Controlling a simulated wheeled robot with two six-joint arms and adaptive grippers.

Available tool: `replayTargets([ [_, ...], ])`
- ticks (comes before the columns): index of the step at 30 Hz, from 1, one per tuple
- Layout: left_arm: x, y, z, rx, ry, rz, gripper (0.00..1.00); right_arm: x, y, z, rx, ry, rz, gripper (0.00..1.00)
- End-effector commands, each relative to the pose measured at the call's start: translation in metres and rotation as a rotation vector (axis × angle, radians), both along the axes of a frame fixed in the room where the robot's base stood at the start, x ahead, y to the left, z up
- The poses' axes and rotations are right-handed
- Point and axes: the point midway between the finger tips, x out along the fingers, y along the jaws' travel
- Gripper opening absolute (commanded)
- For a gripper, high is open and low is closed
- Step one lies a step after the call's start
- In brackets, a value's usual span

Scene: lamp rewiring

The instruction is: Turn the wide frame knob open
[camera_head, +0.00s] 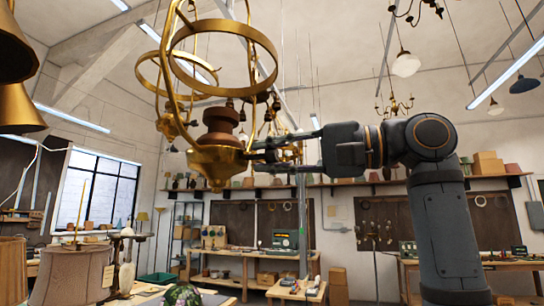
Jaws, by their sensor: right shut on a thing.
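A brass lamp frame (216,165) hangs at upper centre-left, with wide rings around its upper part and a reddish-brown turned piece above its bowl-shaped base. My right gripper (264,153) reaches in from the right at the height of that base. Its fingers are shut on a small part at the right side of the frame, which I take to be the wide frame knob. The knob is mostly hidden by the fingertips, and its turn angle cannot be told. My left gripper is not in view.
Brass bell-shaped shades (18,108) hang at the left edge. A beige lampshade (72,274) stands below at lower left. Several pendant lamps hang from the ceiling. Workbenches (245,252) and a wall shelf are well behind. The air below the frame is clear.

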Motion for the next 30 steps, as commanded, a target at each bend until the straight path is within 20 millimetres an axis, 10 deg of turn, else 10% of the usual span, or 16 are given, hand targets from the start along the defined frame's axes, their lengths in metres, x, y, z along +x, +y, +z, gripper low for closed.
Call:
replayTargets([
  [14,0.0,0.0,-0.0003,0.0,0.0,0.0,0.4,0.0004,0.0,-0.0006,0.003,0.014,0.0,0.0],
  [15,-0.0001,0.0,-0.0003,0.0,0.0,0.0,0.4,0.0004,0.0,-0.0006,0.003,0.013,0.0,0.25],
  [19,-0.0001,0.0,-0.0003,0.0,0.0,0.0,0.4,0.0004,-0.0001,-0.0005,0.003,0.013,0.0,0.43],
  [30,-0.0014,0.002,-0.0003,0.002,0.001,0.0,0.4,-0.0011,-0.0046,0.0,0.004,0.01,-0.001,0.45],
])
